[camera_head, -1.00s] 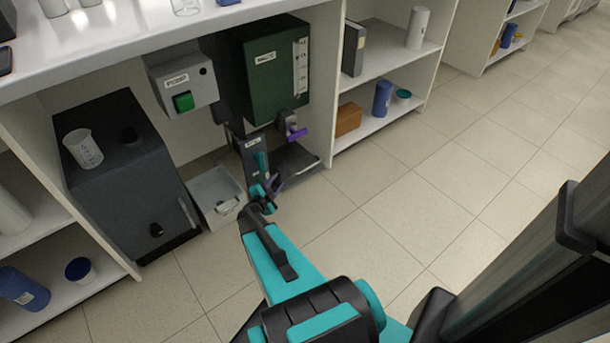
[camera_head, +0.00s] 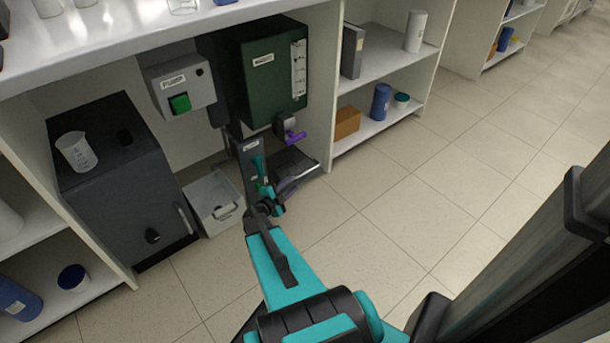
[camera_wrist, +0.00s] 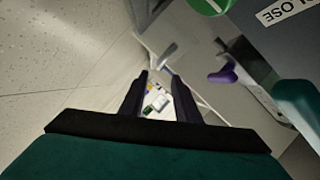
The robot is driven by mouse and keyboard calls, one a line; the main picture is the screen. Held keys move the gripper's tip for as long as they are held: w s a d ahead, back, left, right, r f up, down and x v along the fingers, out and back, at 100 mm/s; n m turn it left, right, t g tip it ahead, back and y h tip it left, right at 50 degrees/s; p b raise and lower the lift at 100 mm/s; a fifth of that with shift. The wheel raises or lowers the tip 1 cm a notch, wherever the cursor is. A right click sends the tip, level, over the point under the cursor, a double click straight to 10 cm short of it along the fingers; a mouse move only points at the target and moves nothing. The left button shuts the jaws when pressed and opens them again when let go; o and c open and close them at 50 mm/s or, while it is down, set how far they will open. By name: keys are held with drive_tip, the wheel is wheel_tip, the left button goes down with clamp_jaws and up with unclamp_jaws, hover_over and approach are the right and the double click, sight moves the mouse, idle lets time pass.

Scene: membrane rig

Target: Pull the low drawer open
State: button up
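My gripper (camera_head: 272,200) is low, to the right of this box and in front of the column. In the wrist view the two dark fingers of my gripper (camera_wrist: 162,88) stand apart with nothing clearly between them. A pale grey surface with a bar shows beyond them, with small coloured items in a white area; I cannot tell which part this is.
A purple lever (camera_wrist: 224,75) and a teal lever (camera_wrist: 298,100) are close to my gripper's right in the wrist view. The dark cabinet (camera_head: 110,190) bears a beaker (camera_head: 77,151). A green unit (camera_head: 262,75) hangs above. Floor to the right is clear.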

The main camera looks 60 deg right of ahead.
sight(302, 175)
drive_tip(key=b+x, duration=0.3)
drive_tip(key=x, duration=0.9)
